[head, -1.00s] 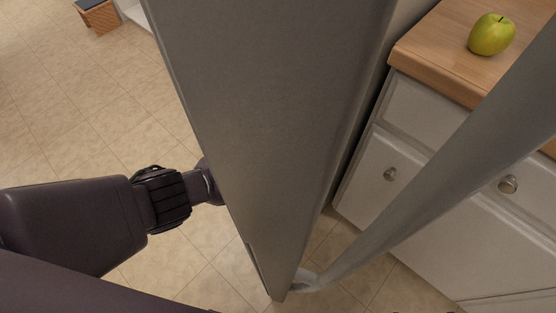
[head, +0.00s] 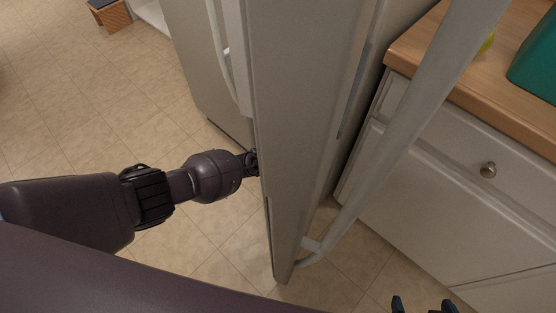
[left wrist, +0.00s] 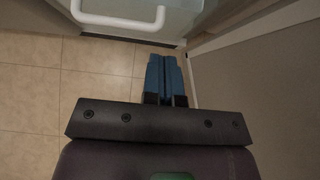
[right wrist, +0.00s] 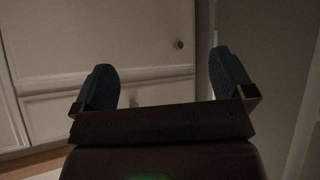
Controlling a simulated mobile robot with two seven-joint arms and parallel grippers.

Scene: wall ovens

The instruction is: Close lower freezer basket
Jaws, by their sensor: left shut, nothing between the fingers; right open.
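An open grey appliance door (head: 290,150) stands nearly edge-on in the middle of the head view, with a long bar handle (head: 400,135) on its right side. My left arm reaches in from the left, and its gripper is hidden behind this door. In the left wrist view my left gripper (left wrist: 166,78) is shut and empty. Just above its fingertips is a pale panel with a white U-shaped handle (left wrist: 120,20), seemingly the basket front; the fingers look apart from the handle. My right gripper (head: 424,305) is open and empty; it also shows in the right wrist view (right wrist: 164,82).
White cabinets (head: 430,190) with a wooden counter (head: 445,60) stand at the right. A teal object (head: 540,60) and a partly hidden green apple (head: 487,43) are on it. Tiled floor (head: 90,110) at the left is open.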

